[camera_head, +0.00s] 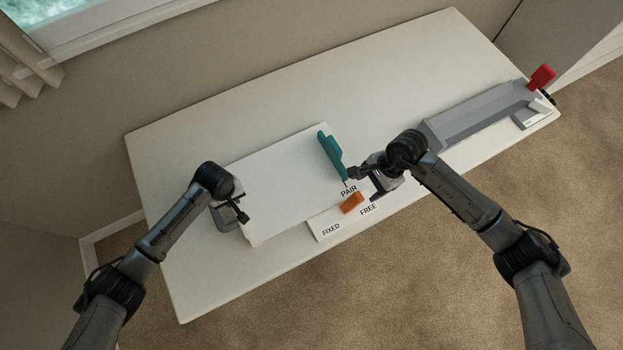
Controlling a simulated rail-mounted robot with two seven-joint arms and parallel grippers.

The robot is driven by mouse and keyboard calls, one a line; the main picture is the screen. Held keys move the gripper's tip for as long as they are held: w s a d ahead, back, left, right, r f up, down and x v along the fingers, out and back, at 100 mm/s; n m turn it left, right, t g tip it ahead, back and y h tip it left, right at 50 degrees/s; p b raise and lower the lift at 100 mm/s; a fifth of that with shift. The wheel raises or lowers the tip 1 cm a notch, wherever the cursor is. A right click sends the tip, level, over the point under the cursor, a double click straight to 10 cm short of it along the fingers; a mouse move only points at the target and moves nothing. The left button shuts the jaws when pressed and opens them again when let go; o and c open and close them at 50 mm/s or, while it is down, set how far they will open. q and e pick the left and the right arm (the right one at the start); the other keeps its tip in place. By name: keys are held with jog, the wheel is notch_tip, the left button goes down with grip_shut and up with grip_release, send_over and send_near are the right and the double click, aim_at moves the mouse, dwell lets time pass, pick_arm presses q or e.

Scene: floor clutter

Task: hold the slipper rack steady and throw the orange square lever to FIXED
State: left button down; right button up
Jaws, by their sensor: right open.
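The slipper rack appears to be the wide white box (280,180) on the table. The orange square lever (352,203) sits on a white plate (318,226) at the box's front right, with FIXED printed at the left and FREE at the right. The lever's block is above and between the two words. My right gripper (365,185) is open, just above and right of the lever, with no clear contact. My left gripper (238,213) is at the box's left end, by a grey bracket-like part (225,220); its fingers are too small to read.
A teal lever (331,154) stands on the box's right side near the word PAIR, close to my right gripper. A grey tray-like unit (475,120) with a red block (542,77) lies at the table's right end. The white table (400,70) is clear behind.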

aim_at(358, 197)
jog(key=x, duration=0.8)
jog(key=shift+s+a+f, duration=0.1)
jog(key=shift+a+f, duration=0.05)
jog(key=shift+f, duration=0.2)
grip_shut()
